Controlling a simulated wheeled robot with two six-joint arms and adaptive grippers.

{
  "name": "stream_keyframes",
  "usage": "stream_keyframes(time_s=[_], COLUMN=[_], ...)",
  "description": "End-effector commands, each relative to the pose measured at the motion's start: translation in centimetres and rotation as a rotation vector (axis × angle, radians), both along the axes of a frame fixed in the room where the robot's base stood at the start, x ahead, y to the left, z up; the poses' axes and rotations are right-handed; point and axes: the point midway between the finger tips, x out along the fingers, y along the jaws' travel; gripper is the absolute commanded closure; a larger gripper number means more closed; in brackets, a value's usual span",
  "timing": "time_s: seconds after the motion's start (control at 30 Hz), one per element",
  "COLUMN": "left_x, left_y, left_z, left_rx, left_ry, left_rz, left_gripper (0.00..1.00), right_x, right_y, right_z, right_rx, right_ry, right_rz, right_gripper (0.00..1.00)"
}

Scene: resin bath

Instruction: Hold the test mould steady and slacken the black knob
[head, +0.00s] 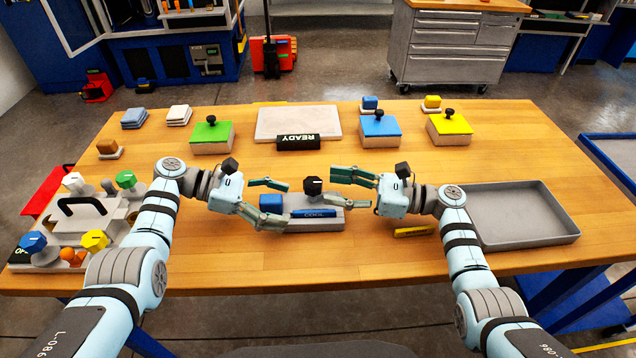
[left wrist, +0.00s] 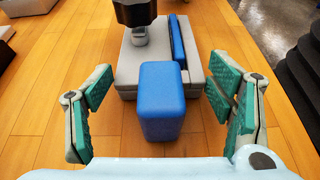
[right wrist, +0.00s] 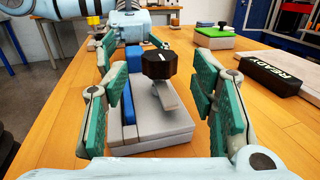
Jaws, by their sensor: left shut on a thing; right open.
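The test mould (head: 330,220) is a grey block at the table's front middle, with a blue COOL strip (head: 314,213) and a black knob (head: 313,186) on top. The knob also shows in the right wrist view (right wrist: 160,65) and at the top of the left wrist view (left wrist: 134,12). My left gripper (head: 272,203) is shut on the mould's blue end block (left wrist: 162,100), at its left end; the finger contact is hard to make out. My right gripper (head: 337,190) is open, its fingers spread at the mould's right end, apart from the knob.
A grey tray (head: 572,238) lies to the right. A white plate with a READY sign (head: 297,142) lies behind the mould. Green (head: 211,131), blue (head: 379,124) and yellow (head: 450,123) lidded boxes stand at the back. A fixture with coloured knobs (head: 85,222) stands at the left.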

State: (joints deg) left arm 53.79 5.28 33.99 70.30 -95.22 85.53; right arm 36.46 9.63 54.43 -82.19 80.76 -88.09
Motion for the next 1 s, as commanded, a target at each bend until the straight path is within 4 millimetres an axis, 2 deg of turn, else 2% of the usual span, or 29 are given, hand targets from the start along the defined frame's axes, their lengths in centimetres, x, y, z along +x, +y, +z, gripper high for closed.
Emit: stream_keyframes(time_s=[0.1,0.23,0.37,0.63,0.67,0.7,0.8,1.0], left_x=[0.0,0.0,0.0,0.0,0.0,0.0,0.0,0.0], left_y=[0.0,0.0,0.0,0.0,0.0,0.0,0.0,0.0], left_z=[0.0,0.0,0.0,0.0,0.0,0.0,0.0,0.0], left_rx=[0.0,0.0,0.0,0.0,0.0,0.0,0.0,0.0], left_ry=[0.0,0.0,0.0,0.0,0.0,0.0,0.0,0.0], left_rz=[0.0,0.0,0.0,0.0,0.0,0.0,0.0,0.0], left_gripper=[0.7,0.7,0.7,0.7,0.24,0.17,0.02,0.02], right_x=[-0.8,-1.4,-1.7,-1.7,-1.7,-1.7,-1.7,-1.7], right_y=[-3.3,-5.6,-6.5,-6.4,-6.4,-6.4,-6.4,-6.4], right_z=[-0.1,-0.1,0.0,0.0,0.0,0.0,0.0,0.0], right_rx=[-0.003,-0.001,0.001,0.001,0.001,0.001,0.001,0.001], right_ry=[0.001,0.0,0.0,0.0,0.0,0.0,0.0,0.0], right_rz=[-0.002,-0.001,0.0,0.0,0.0,0.0,0.0,0.0], right_gripper=[0.48,0.48,0.48,0.48,0.48,0.48,0.48,0.48])
